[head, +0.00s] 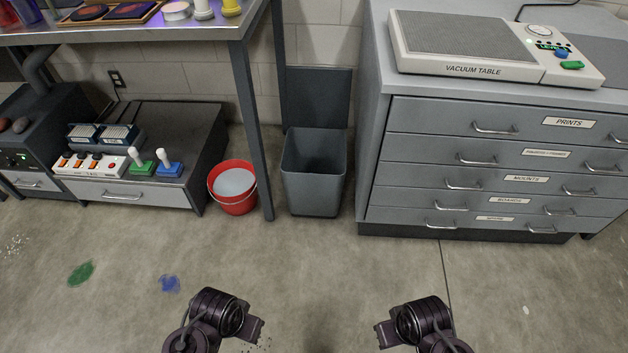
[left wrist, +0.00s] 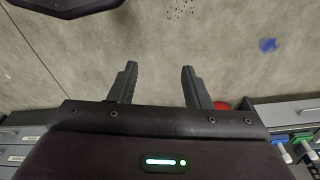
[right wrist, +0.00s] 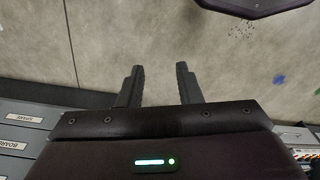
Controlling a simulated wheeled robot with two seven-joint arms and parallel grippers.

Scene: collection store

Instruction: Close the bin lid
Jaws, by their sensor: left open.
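The grey bin (head: 312,190) stands on the floor between the metal table and the drawer cabinet. Its dark grey lid (head: 317,97) is raised upright behind the opening, close to the wall, so the dark inside shows. In the left wrist view, my left gripper (left wrist: 159,76) has its fingers apart with only floor between them. In the right wrist view, my right gripper (right wrist: 159,73) also has its fingers apart and is empty. In the head view both my arms are low at the front, well short of the bin.
A red bucket (head: 233,188) stands left of the bin, with the table leg (head: 254,130) between them. The grey drawer cabinet (head: 480,185) is close on the right and carries a vacuum table (head: 470,65). The floor in front of the bin is clear, apart from flat paint stains.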

